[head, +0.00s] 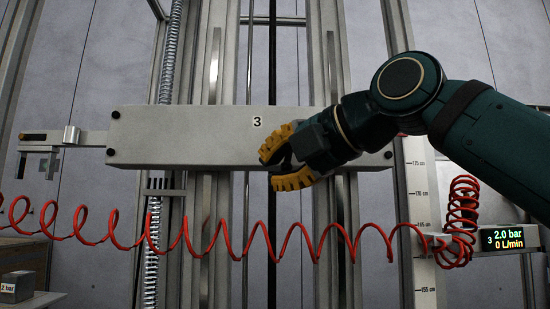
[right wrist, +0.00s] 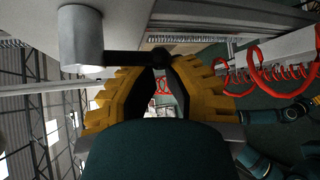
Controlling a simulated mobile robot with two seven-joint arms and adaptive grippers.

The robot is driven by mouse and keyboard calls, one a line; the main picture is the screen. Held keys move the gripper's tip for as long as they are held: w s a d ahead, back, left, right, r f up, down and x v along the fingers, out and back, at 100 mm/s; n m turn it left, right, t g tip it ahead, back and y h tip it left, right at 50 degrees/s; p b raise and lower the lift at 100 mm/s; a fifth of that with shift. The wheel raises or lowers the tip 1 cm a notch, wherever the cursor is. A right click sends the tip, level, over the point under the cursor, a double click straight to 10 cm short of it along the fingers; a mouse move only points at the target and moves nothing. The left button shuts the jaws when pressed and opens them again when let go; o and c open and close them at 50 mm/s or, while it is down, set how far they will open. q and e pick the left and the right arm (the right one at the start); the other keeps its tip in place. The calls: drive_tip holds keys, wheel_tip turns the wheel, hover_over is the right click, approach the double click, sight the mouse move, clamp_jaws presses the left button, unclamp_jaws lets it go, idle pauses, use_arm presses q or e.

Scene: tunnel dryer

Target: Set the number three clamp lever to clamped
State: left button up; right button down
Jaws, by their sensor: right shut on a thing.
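A grey crossbeam (head: 190,130) marked 3 spans the tall uprights in the head view. My right gripper (head: 270,168), with yellow fingers, is in front of the beam, right of the number. In the right wrist view, the gripper (right wrist: 160,68) is shut on the end of a dark lever (right wrist: 125,58). The lever runs left to a grey cylindrical boss (right wrist: 80,38). In the head view the gripper hides most of the lever, and I cannot read its clamp setting. My left gripper is not in view.
A red coiled hose (head: 190,240) stretches across below the beam to a display (head: 508,238) reading 2.0 bar and 0 L/min. A height scale (head: 418,185) stands at right. A metal bracket (head: 92,138) extends from the beam's left end. A small 2 bar box (head: 17,286) is lower left.

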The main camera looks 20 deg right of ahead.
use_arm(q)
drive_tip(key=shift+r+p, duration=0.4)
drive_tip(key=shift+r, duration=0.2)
use_arm(e)
drive_tip(key=shift+s+d+r, duration=0.1)
drive_tip(key=shift+d, duration=0.2)
drive_tip(key=shift+a, duration=0.1)
idle(0.3)
